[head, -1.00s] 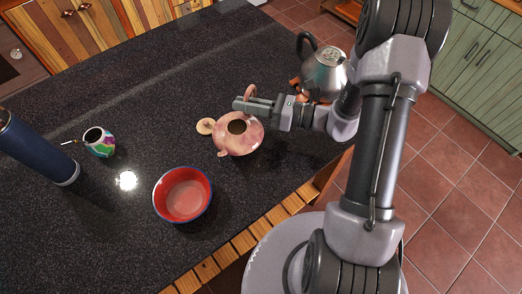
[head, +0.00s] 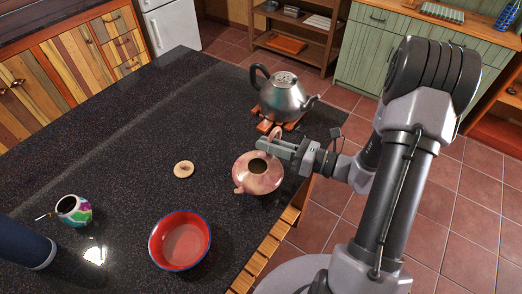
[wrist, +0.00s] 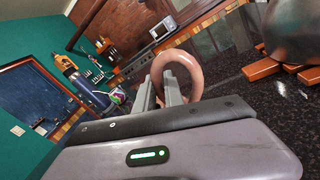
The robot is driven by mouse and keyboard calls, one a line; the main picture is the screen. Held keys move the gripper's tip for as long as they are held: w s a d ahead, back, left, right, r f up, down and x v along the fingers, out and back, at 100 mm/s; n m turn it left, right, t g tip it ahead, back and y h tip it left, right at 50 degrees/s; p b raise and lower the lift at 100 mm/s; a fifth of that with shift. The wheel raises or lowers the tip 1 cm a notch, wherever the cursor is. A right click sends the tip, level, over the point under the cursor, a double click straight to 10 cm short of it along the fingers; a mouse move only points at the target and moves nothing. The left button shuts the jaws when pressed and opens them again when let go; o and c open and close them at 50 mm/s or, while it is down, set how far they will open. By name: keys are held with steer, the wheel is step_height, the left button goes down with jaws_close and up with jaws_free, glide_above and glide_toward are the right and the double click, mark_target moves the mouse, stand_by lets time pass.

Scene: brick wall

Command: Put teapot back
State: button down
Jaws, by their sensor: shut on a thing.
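A pink, mottled teapot (head: 250,181) is at the right side of the dark counter, its top opening uncovered and its spout toward the front left. My gripper (head: 268,143) is shut on the teapot's handle from the right. In the wrist view the ring-shaped pink handle (wrist: 196,68) rises at the fingers (wrist: 160,90). The round tan lid (head: 184,170) lies on the counter to the left, apart from the teapot. I cannot tell whether the teapot touches the counter or hangs just above it.
A silver kettle (head: 285,98) stands on a wooden trivet (head: 268,117) just behind the teapot. A red bowl (head: 180,240), a colourful cup (head: 74,210) and a dark blue bottle (head: 22,245) are at the front and left. The counter's back left is clear.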

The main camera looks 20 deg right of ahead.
steer(key=shift+w+a+f, duration=0.1)
steer(key=shift+w+a, duration=0.1)
steer(key=shift+w, duration=0.95)
steer(key=f+b, duration=0.1)
steer(key=w+f+b, duration=0.1)
steer(key=f, duration=0.1)
steer(key=shift+w+a+f, duration=0.1)
steer(key=shift+f, duration=0.2)
steer(key=shift+f, duration=0.15)
steer(key=c, duration=1.4)
jaws_free()
steer(key=shift+c, duration=0.2)
